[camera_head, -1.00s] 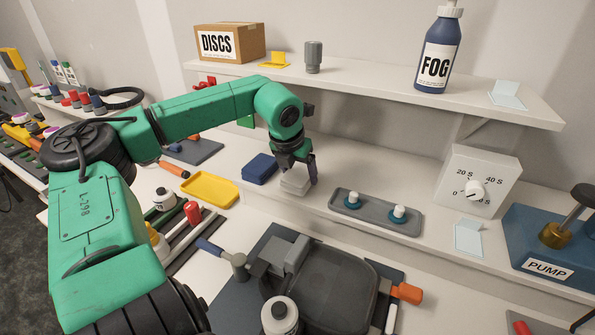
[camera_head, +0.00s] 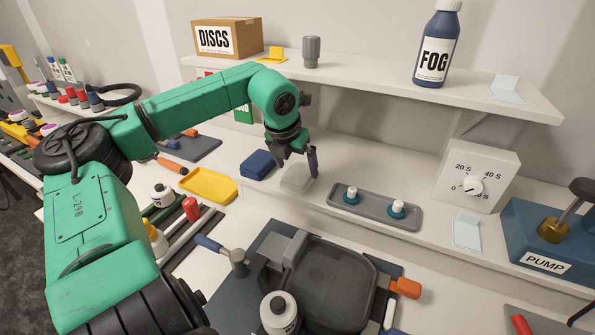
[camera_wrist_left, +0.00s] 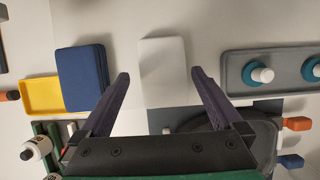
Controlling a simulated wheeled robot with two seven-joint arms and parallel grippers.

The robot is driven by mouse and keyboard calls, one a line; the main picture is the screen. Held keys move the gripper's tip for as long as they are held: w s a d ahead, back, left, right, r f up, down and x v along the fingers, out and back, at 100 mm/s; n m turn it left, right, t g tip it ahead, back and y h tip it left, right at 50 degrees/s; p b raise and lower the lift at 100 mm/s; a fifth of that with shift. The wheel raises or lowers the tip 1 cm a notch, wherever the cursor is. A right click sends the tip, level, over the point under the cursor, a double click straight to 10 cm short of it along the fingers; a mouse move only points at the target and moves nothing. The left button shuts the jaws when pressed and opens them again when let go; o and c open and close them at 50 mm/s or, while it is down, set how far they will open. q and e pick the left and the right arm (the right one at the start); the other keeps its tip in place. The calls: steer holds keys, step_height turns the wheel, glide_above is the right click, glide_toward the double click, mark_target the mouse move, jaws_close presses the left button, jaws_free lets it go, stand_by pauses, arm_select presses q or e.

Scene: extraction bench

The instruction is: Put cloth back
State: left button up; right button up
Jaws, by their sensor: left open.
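A pale, folded white cloth (camera_head: 298,180) lies flat on the bench ledge in the head view, between a blue folded pad and a grey tray. In the left wrist view the cloth (camera_wrist_left: 163,70) lies ahead, between the lines of the two fingers. My left gripper (camera_head: 296,168) is open, with its fingers pointing down just above the cloth. It also shows open and empty in the wrist view (camera_wrist_left: 160,76). Part of the cloth is behind the fingers in the head view. My right gripper is not in view.
The blue pad (camera_head: 258,165) sits close on the left, beside a yellow tray (camera_head: 232,197). A grey tray (camera_head: 375,217) with two teal-based pegs stands on the right. A dark lidded case (camera_head: 330,290) is in front. A shelf (camera_head: 380,88) overhangs behind.

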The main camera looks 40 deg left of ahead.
arm_select(q)
steer(key=b+v, duration=0.1)
steer(key=v, duration=0.8)
steer(key=shift+r, duration=0.25)
steer(key=shift+s, duration=0.15)
